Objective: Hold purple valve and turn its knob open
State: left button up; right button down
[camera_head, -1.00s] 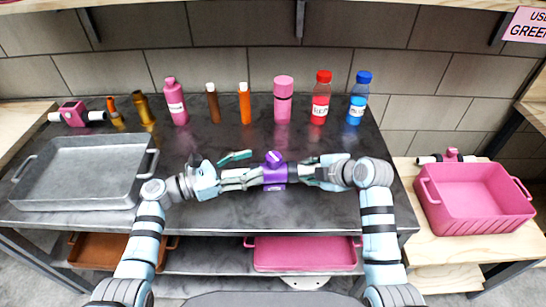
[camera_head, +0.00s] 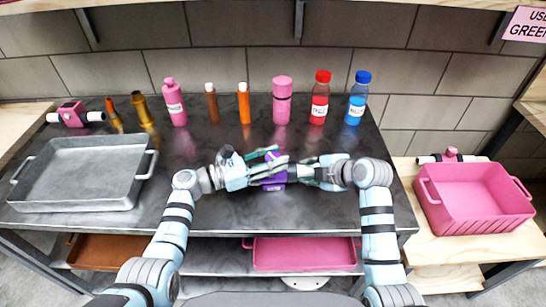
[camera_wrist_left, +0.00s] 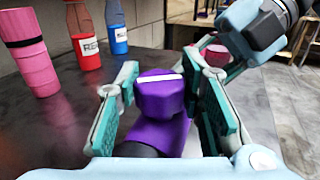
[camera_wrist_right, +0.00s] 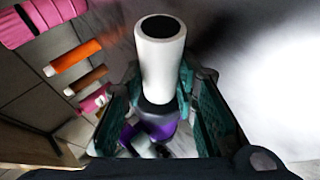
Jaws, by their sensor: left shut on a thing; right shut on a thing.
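The purple valve (camera_head: 274,184) is held above the dark table's front middle. In the left wrist view its purple knob (camera_wrist_left: 160,95), with a white stripe running across its top, sits between the fingers of my left gripper (camera_head: 270,165), which is shut on it. The purple body (camera_wrist_left: 165,138) shows below the knob. My right gripper (camera_head: 308,172) is shut on the valve's right-hand end. In the right wrist view the white pipe end (camera_wrist_right: 160,55) sticks up between the fingers, with the purple body (camera_wrist_right: 155,128) below, partly hidden.
Several bottles, among them a red one (camera_head: 319,98) and a blue one (camera_head: 357,100), line the table's back. A grey tray (camera_head: 85,172) is at left and a pink crate (camera_head: 475,205) on the right side table. A pink valve (camera_head: 72,114) lies at the back left.

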pick_arm(q)
jog(key=shift+f+n+t+y, duration=0.1)
jog(key=shift+n+t+y, duration=0.45)
jog(key=shift+t, duration=0.25)
jog(key=n+t+y, duration=0.3)
jog(key=t, duration=0.1)
jog(key=shift+n, duration=0.25)
jog(key=o, duration=1.2)
jog(key=shift+a, duration=0.1)
jog(key=v, duration=1.2)
